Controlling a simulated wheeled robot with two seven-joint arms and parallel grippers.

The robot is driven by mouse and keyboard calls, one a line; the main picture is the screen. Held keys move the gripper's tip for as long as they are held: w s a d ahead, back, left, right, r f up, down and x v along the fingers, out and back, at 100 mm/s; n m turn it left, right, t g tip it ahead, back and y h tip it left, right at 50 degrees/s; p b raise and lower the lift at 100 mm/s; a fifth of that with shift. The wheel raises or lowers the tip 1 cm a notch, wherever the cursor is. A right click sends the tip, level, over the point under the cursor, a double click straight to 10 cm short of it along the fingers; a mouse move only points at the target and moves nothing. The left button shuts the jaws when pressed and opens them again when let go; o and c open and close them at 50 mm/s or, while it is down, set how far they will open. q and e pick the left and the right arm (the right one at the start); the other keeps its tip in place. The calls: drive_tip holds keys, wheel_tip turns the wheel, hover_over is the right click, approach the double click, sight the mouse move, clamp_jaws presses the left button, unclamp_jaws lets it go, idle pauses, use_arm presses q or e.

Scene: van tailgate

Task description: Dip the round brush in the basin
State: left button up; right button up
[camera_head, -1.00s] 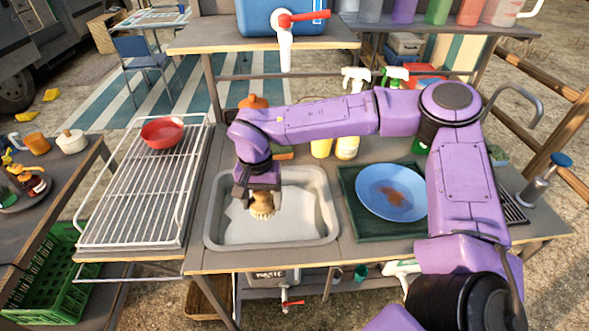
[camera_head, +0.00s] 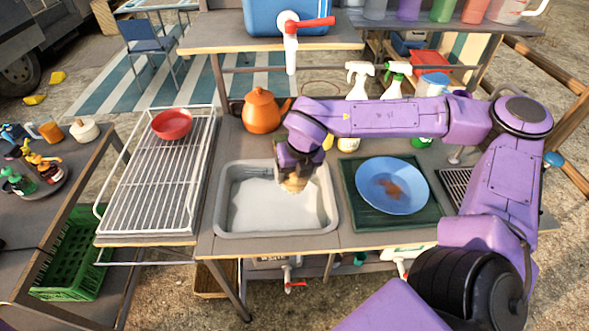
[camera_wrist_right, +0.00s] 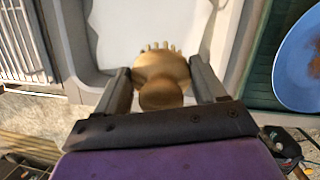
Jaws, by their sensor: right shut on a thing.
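The round brush (camera_head: 294,184) is a tan, wooden-looking brush with short bristle tufts. My right gripper (camera_head: 296,172) is shut on it and holds it over the right part of the grey basin (camera_head: 226,205), near its right wall. In the right wrist view the brush (camera_wrist_right: 162,75) sits between the two fingers of the gripper (camera_wrist_right: 160,88), bristles pointing away from the wrist. The basin's inside is pale, and I cannot tell whether the bristles touch what is in it. My left gripper is not in view.
A blue plate (camera_head: 392,186) with a brown stain lies on a green tray (camera_head: 362,221) right of the basin. A wire rack (camera_head: 150,190) with a red bowl (camera_head: 171,124) stands left. An orange pot (camera_head: 261,111) and spray bottles (camera_head: 359,80) stand behind.

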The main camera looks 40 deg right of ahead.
drive_tip(key=s+b+x, duration=0.1)
drive_tip(key=b+x, duration=0.2)
drive_tip(key=x, duration=0.1)
drive_tip(key=s+b+x, duration=0.1)
drive_tip(key=b+x, duration=0.3)
drive_tip(key=x, duration=0.1)
drive_tip(key=s+b+x, duration=0.1)
drive_tip(key=b+x, duration=0.2)
drive_tip(key=x, duration=0.1)
drive_tip(key=shift+f+b, duration=0.3)
drive_tip(key=shift+f, duration=0.3)
idle(0.6)
drive_tip(key=w+p+v, duration=0.1)
drive_tip(key=p+v, duration=0.3)
drive_tip(key=w+p+v, duration=0.1)
drive_tip(key=p+v, duration=0.3)
drive_tip(key=w+p+v, duration=0.1)
drive_tip(key=p+v, duration=0.3)
drive_tip(key=shift+s+r, duration=0.1)
drive_tip(key=shift+r, duration=0.5)
drive_tip(key=shift+f, duration=0.15)
